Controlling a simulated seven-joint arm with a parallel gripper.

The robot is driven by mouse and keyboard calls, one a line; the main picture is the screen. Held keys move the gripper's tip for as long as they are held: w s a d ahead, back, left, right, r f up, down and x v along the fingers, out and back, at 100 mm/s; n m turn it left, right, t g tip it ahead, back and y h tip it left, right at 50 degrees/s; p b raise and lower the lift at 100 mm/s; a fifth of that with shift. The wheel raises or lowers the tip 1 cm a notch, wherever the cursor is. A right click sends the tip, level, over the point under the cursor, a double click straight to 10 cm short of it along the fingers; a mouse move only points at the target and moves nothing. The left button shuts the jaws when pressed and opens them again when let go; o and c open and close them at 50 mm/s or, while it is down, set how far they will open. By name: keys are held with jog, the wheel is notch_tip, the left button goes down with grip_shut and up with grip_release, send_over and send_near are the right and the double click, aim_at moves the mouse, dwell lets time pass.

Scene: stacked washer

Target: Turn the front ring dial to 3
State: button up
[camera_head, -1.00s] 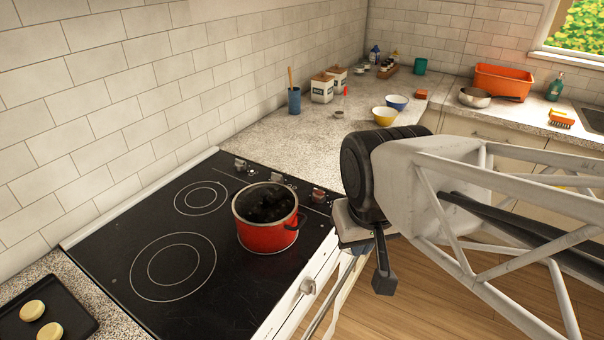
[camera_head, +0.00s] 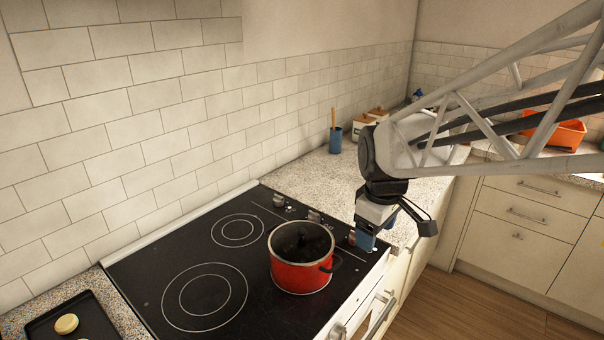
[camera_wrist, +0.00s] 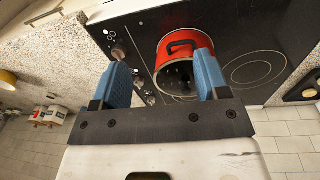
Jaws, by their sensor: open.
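The black cooktop (camera_head: 150,285) has a row of small dials along its right end: a far dial (camera_head: 278,200), a middle dial (camera_head: 314,215) and a near dial (camera_head: 352,237). Knobs also show on its front face (camera_head: 337,331). I cannot tell which is the front ring dial, and no numbers are readable. My gripper (camera_head: 367,240) is open, with blue fingers, at the right end of the cooktop close to the near dial. In the wrist view my gripper (camera_wrist: 161,62) has nothing between its fingers. A dial (camera_wrist: 118,50) shows beyond its left finger; other dials are partly hidden.
A red pot (camera_head: 300,262) stands on the cooktop, just left of my gripper. A black tray (camera_head: 72,318) with a pale round item is at the lower left. A blue utensil cup (camera_head: 336,140) stands on the counter behind.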

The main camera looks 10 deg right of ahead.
jog(key=w+d+f+n, duration=0.1)
jog(key=w+f+n, duration=0.3)
jog(key=w, duration=0.3)
jog(key=w+d+f+n+g, duration=0.1)
jog(key=w+f+n, duration=0.3)
jog(key=w, duration=0.3)
jog(key=w+d+f+n+g, duration=0.1)
jog(key=w+f+n, duration=0.2)
jog(key=w, duration=0.5)
jog(key=shift+d+f+n, duration=0.15)
jog(key=shift+f+n, duration=0.25)
jog(key=shift+n, duration=0.1)
jog(key=shift+s+f, duration=0.15)
jog(key=shift+f, duration=1.8)
jog(key=shift+s+f, duration=0.15)
jog(key=shift+f, duration=1.8)
jog(key=c, duration=0.9)
